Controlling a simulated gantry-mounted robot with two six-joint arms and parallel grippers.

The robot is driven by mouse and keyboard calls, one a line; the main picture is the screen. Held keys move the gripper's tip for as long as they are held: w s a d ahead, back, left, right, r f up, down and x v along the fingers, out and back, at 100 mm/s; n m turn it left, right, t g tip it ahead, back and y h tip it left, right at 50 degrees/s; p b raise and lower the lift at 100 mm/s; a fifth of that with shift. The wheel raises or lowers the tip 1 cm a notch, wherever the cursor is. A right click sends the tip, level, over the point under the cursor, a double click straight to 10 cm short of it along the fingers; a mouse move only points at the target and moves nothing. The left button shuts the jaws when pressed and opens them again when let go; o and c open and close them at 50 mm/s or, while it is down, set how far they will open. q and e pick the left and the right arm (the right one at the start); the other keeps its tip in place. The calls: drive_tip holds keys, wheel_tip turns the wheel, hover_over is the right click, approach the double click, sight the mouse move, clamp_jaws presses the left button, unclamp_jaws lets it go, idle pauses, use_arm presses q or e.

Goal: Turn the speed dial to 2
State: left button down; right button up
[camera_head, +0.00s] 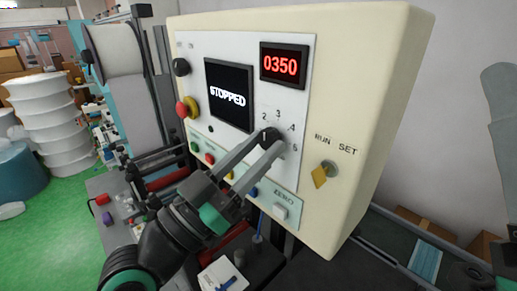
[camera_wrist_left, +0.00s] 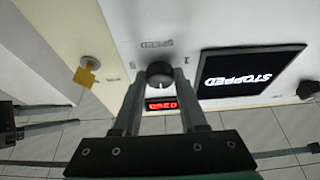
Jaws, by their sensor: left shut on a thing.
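The speed dial (camera_head: 270,138) is a black knob on the white control panel, with numbers around it; 2, 3, 4 and 5 can be read in the head view. My left gripper (camera_head: 274,146) is shut on the dial, one finger on each side. In the left wrist view the dial (camera_wrist_left: 159,74) sits between the fingertips of my left gripper (camera_wrist_left: 160,84), with a pale pointer mark on its face. Which number the mark meets is not clear.
A screen (camera_head: 229,95) reads STOPPED and a red display (camera_head: 284,65) reads 0350. A red stop button (camera_head: 182,109), coloured push buttons and a RUN/SET key switch (camera_head: 321,176) surround the dial. White rolls (camera_head: 52,122) stand at the left.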

use_arm(q)
drive_tip(key=shift+r+n+t+y+p, duration=0.15)
drive_tip(key=shift+n+t+y+p, duration=0.15)
drive_tip(key=shift+n+p, duration=0.3)
drive_tip(key=n+y+p, duration=0.1)
drive_tip(key=n+p, duration=0.2)
drive_tip(key=p, duration=0.1)
drive_tip(key=n+t+y+p, duration=0.1)
drive_tip(key=n+y+p, duration=0.1)
drive_tip(key=n+p, duration=0.2)
drive_tip(key=n+t+y+p, duration=0.1)
drive_tip(key=n+y+p, duration=0.1)
drive_tip(key=p, duration=0.4)
drive_tip(key=shift+s+d+r+n, duration=0.3)
drive_tip(key=shift+r+n, duration=0.05)
drive_tip(key=shift+n, duration=0.35)
drive_tip(key=shift+f+n+y+p, duration=0.2)
drive_tip(key=shift+n+y+p, duration=0.2)
drive_tip(key=shift+n+p, duration=0.8)
drive_tip(key=shift+f, duration=0.1)
drive_tip(key=shift+c, duration=2.2)
unclamp_jaws()
